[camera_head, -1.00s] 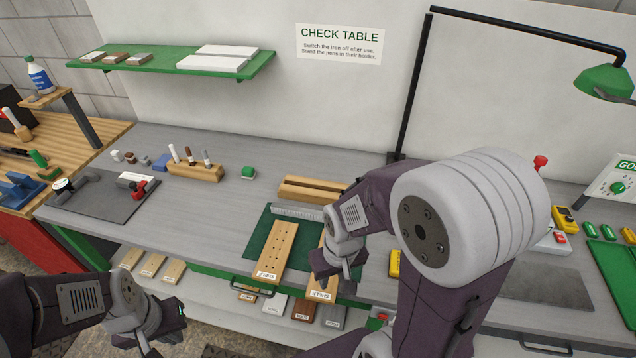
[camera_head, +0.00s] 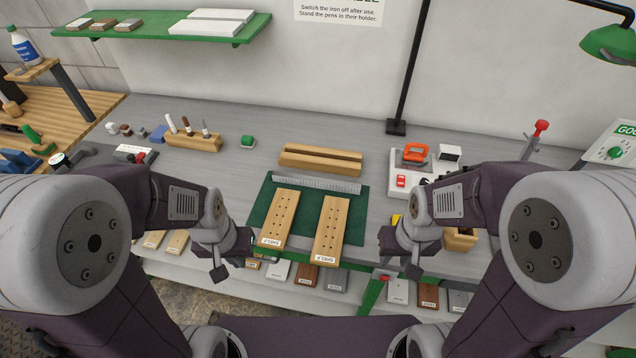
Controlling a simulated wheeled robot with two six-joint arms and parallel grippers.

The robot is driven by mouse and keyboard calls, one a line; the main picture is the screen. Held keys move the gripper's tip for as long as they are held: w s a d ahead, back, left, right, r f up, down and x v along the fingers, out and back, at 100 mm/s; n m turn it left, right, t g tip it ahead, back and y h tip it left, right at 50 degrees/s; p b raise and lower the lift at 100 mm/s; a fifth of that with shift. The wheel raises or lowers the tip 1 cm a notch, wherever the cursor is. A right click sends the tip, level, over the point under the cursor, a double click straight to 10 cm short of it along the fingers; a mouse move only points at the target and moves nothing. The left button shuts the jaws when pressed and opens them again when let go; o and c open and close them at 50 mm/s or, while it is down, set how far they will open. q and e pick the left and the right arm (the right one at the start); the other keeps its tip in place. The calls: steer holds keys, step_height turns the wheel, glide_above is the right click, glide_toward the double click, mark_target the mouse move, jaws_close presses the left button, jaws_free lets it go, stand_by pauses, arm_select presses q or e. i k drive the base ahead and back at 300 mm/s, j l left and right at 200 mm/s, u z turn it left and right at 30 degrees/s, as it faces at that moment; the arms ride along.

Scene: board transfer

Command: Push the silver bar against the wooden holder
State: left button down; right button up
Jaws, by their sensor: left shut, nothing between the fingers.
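The silver bar (camera_head: 303,184) is long and thin. It lies along the back of the dark green mat (camera_head: 264,205), behind two drilled wooden boards, the left one (camera_head: 280,218) and the right one (camera_head: 331,228). The long, grooved wooden holder (camera_head: 320,162) lies behind the bar, with a narrow strip of grey table showing between them. My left gripper (camera_head: 220,268) is shut and empty near the table's front edge, left of the mat. My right gripper (camera_head: 402,266) is right of the mat, apart from the boards; its finger opening is unclear.
A white unit with an orange part (camera_head: 415,152) stands right of the holder. A lower shelf holds several small boards.

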mark_target(277, 176)
steer(key=i+z, duration=0.2)
steer(key=z, duration=0.25)
steer(key=i+j+z, duration=0.15)
steer(key=z, duration=0.3)
